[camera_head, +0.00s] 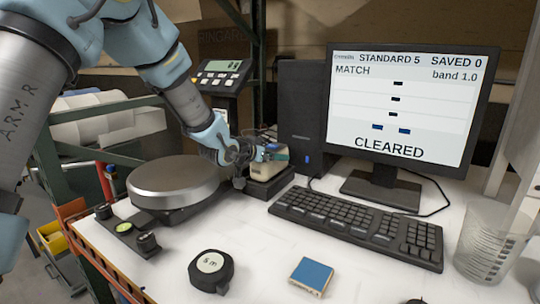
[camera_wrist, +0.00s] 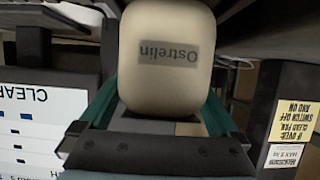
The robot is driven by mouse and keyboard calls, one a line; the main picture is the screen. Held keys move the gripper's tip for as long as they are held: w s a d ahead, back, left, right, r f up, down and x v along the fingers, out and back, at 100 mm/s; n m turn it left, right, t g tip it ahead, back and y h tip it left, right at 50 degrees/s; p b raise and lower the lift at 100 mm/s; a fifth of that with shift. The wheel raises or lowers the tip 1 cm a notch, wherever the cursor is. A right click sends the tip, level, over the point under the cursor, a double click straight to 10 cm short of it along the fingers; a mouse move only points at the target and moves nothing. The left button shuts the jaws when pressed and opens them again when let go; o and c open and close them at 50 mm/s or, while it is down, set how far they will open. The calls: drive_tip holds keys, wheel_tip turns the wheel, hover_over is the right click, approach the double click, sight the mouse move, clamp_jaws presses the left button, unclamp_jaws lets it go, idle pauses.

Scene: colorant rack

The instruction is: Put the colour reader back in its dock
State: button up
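The colour reader (camera_head: 265,171) is a cream, rounded block with "Ostrelin" on it; it fills the middle of the wrist view (camera_wrist: 165,85). It is at a low black dock (camera_head: 270,188) beside the computer tower. I cannot tell whether it is fully seated. My gripper (camera_head: 268,152) reaches it from the upper left. In the wrist view, its teal fingers lie along both sides of the reader and appear shut on it. The gripper hides part of the reader's top.
A monitor (camera_head: 405,110) reads "CLEARED", with a keyboard (camera_head: 355,222) in front. A round metal-topped scale (camera_head: 175,180) stands left of the dock. A tape measure (camera_head: 211,270), blue tile (camera_head: 311,275) and clear beaker (camera_head: 490,245) stand nearer. The white bench between them is clear.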

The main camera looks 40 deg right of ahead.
drive_tip(key=shift+r, duration=0.25)
drive_tip(key=b+v, duration=0.2)
drive_tip(key=v, duration=1)
drive_tip(key=shift+f, duration=0.15)
